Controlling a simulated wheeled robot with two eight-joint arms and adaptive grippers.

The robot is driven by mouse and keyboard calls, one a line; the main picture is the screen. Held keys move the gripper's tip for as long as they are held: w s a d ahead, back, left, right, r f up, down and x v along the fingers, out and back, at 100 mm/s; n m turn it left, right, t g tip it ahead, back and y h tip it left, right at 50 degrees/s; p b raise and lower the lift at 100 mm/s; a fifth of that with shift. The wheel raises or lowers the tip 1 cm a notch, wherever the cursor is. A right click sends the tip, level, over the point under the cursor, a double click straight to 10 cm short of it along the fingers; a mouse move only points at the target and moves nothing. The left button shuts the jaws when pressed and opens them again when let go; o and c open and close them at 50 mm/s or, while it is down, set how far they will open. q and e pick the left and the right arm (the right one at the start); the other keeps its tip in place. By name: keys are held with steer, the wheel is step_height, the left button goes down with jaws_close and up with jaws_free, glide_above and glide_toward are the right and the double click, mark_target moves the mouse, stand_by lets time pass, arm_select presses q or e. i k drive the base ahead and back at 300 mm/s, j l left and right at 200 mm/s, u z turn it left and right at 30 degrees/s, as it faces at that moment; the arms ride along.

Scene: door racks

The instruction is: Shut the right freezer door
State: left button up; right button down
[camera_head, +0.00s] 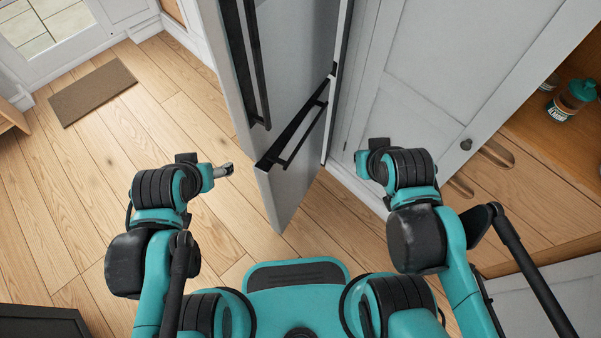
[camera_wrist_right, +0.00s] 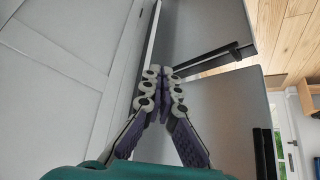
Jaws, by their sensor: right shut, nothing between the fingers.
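A tall grey appliance stands in the upper middle of the head view. Its lower panel (camera_head: 288,190), with a slanting black handle (camera_head: 300,132), appears to be the freezer door. How far it stands open I cannot tell. In the right wrist view a grey panel (camera_wrist_right: 205,25) lies beyond a dark gap with a black handle (camera_wrist_right: 222,57). My right gripper (camera_wrist_right: 167,72) is shut and empty, in front of the panels; contact is unclear. In the head view it (camera_head: 362,160) is right of the panel. My left gripper (camera_head: 227,170) is left of the panel; its fingers are too small to read.
An upper grey panel has a long black handle (camera_head: 251,65). A white cabinet (camera_head: 445,70) stands close on the right, beside an open shelf holding a jar (camera_head: 572,98). Wooden floor (camera_head: 110,150) with a brown mat (camera_head: 92,92) is open on the left.

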mark_target(284, 174)
steer(key=z, duration=0.2)
steer(key=k+l+u, duration=0.1)
steer(key=k+u, duration=0.2)
steer(key=k, duration=0.7)
